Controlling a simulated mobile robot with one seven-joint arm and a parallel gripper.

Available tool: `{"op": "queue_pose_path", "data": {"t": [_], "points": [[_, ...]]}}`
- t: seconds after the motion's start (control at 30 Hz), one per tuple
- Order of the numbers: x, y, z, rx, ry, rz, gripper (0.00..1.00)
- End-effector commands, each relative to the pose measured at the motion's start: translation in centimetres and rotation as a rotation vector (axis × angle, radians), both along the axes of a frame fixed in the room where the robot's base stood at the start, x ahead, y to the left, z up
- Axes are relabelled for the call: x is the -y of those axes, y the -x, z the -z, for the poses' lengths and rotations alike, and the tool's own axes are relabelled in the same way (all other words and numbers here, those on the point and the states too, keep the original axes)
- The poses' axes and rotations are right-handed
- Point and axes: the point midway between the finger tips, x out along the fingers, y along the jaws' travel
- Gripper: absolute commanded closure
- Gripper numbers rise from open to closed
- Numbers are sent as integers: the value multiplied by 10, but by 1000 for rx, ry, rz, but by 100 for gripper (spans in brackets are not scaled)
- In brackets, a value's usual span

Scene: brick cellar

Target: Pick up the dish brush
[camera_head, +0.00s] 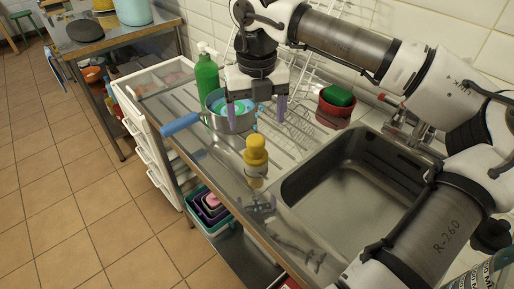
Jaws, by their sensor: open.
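My gripper (257,112) hangs pointing down over the drainboard, with its two purple fingers apart. A small blue piece (260,110) shows between and behind the fingers; it may be part of the dish brush, but I cannot tell. A metal pan (239,124) with a blue handle sits just left of and partly behind the gripper, with blue and green items (218,104) in it. No dish brush can be made out for certain, and the arm hides part of the area behind the gripper.
A yellow-topped container (256,152) stands in front of the gripper. A green pump bottle (207,75) stands behind the pan. A red pot (333,112) with a green item (338,95) stands right, near the wire rack (300,95). The sink (335,185) is empty.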

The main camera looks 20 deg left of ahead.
Motion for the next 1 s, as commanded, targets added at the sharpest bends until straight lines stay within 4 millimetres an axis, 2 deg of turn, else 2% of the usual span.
{"op": "queue_pose_path", "data": {"t": [0.1,0.2,0.47,0.7,0.83,1.0], "points": [[0,1,24,-5,-2,-1,19],[0,0,39,-4,0,0,19],[-2,-1,58,-2,-2,-1,19],[-5,-6,93,-4,-3,1,19],[-5,-6,103,-2,-2,0,19],[-5,-6,105,-1,-2,0,19]]}}
